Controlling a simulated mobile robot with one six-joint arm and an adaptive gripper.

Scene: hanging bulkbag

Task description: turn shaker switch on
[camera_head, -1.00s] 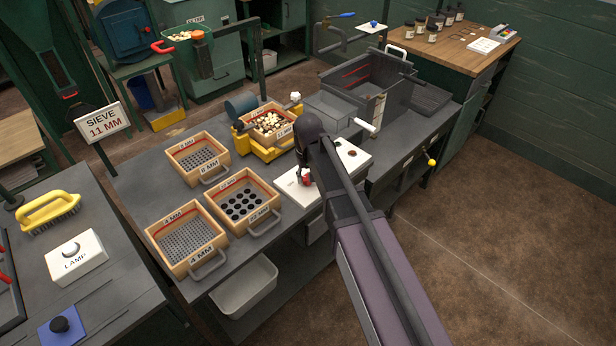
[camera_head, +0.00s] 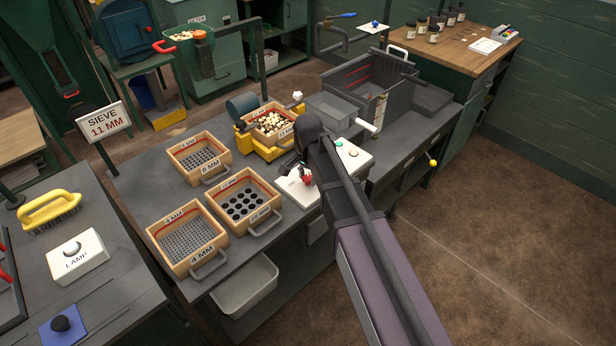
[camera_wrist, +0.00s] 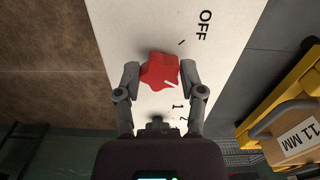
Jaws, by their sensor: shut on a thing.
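The shaker switch is a red rotary knob (camera_wrist: 158,70) on a white panel (camera_wrist: 216,62) marked OFF, 1 and 2. Its white pointer mark lies at the lower right in the wrist view, away from OFF and toward the 1. My gripper (camera_wrist: 160,74) is shut on the knob, with one finger against each side. In the head view the knob (camera_head: 307,177) shows at my gripper's tip, and my arm covers part of the panel (camera_head: 297,191). The yellow shaker (camera_head: 262,150) stands behind, holding the 11 MM sieve (camera_head: 252,118) with pale pieces in it.
Several wooden sieves, such as the 4 MM (camera_head: 187,238) and 8 MM (camera_head: 198,156), stand left of the panel. A grey bin (camera_head: 372,88) stands beyond it. Open floor lies to the right.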

